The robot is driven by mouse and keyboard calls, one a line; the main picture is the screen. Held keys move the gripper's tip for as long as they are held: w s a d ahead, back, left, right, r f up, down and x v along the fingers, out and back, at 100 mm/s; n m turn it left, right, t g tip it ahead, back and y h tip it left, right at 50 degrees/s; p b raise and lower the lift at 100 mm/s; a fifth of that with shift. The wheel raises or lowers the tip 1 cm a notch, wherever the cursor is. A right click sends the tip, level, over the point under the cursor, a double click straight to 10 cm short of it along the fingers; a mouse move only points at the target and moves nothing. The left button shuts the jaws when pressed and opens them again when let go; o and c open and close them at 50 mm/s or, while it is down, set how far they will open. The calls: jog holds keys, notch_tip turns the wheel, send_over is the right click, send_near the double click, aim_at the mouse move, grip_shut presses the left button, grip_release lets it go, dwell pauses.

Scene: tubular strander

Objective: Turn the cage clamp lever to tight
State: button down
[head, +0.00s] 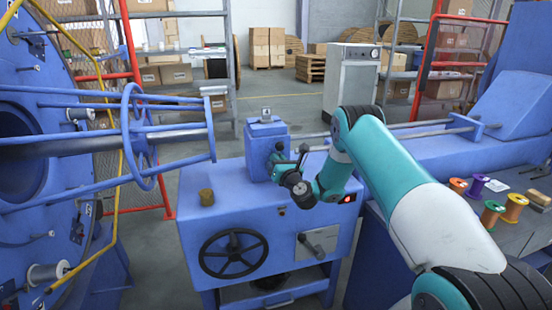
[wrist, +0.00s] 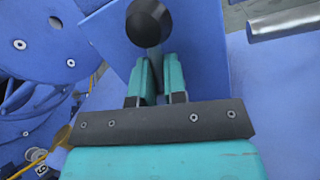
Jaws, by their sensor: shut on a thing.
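The cage clamp lever shows in the wrist view as a dark shaft with a round black knob (wrist: 149,22). My gripper (wrist: 156,75) is shut on the lever shaft just below the knob, with one teal finger on each side. In the head view my gripper (head: 281,163) is at the front of a small blue housing (head: 262,163) on top of the blue cabinet. There the lever is small and partly hidden by my gripper and wrist. I cannot read any tight or loose marking.
The blue cabinet (head: 190,235) has a black handwheel (head: 233,254) and a grey handle plate (head: 316,243) on its front. The blue cage (head: 140,135) reaches in from the left. Coloured spools (head: 493,213) stand on the right bench.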

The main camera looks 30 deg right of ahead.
jog(key=shift+s+d+f+m+h+p, duration=0.15)
jog(key=shift+d+m+h, duration=0.15)
jog(key=shift+m, duration=0.6)
jog(key=shift+d+f+m+h+p, duration=0.15)
jog(key=shift+d+m+h, duration=0.15)
jog(key=shift+m, duration=0.6)
jog(key=shift+r, duration=0.1)
jog(key=c, duration=1.2)
grip_release()
jog(key=shift+o, duration=0.2)
jog(key=shift+a, duration=0.1)
